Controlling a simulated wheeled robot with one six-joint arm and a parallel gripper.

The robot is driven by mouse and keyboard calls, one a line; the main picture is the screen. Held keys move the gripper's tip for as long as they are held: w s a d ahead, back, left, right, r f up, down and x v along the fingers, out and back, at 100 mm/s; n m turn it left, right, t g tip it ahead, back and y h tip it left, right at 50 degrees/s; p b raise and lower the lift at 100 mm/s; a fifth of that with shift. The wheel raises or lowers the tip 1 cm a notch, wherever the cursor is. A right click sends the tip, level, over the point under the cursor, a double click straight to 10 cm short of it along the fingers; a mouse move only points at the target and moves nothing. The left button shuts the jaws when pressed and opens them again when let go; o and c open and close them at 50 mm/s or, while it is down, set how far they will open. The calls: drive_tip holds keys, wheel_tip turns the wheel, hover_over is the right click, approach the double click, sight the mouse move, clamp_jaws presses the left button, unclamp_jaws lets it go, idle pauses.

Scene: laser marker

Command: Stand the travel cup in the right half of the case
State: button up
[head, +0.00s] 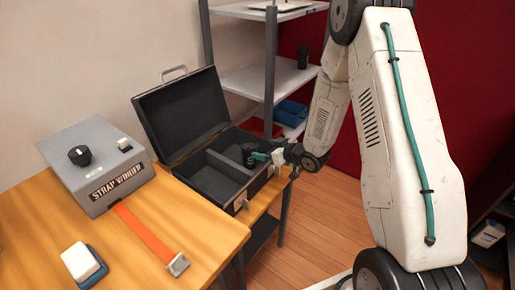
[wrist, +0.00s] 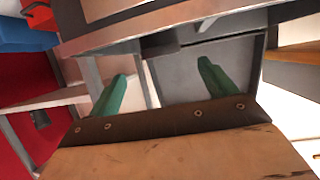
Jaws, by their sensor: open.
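The open case (head: 190,157) stands on the wooden table with its dark lid raised at the back. A divider splits its inside into a left and a right half. A dark round cup-like thing, apparently the travel cup (head: 249,153), is upright in the right half, close to the divider. My gripper (head: 262,156) is over the right side of the case, beside that dark thing. In the wrist view its two green fingers (wrist: 162,85) are spread apart with nothing visible between them. The cup cannot be made out there, and its base is hidden in the head view.
A strap winder (head: 92,160) with an orange strap (head: 142,231) sits left of the case. A white block on a blue base (head: 82,263) lies in front. A shelf rack behind holds another dark cylinder (head: 303,57) and a blue bin (head: 290,112).

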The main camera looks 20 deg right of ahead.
drive_tip(key=s+d+r+m+g+h, duration=0.25)
drive_tip(key=s+r+h, duration=0.2)
drive_tip(key=r, duration=0.55)
drive_tip(key=s+d+r+m+g+h, duration=0.1)
drive_tip(key=s+d+r+g+h, duration=0.15)
drive_tip(key=s+r, duration=0.55)
drive_tip(key=s+a+r+g, duration=0.2)
drive_tip(key=s+r, duration=0.1)
drive_tip(key=s, duration=0.6)
drive_tip(key=s+a+r+m+g, duration=0.1)
drive_tip(key=s+a+r+g, duration=0.1)
drive_tip(key=s, duration=0.7)
drive_tip(key=s+a+r+m+g, duration=0.1)
drive_tip(key=s+a+r+g, duration=0.1)
drive_tip(key=s+r, duration=0.4)
drive_tip(key=s+a, duration=0.1)
drive_tip(key=s, duration=0.3)
drive_tip(key=shift+a+r+y, duration=0.15)
drive_tip(key=shift+r+y, duration=0.05)
drive_tip(key=shift+y, duration=0.2)
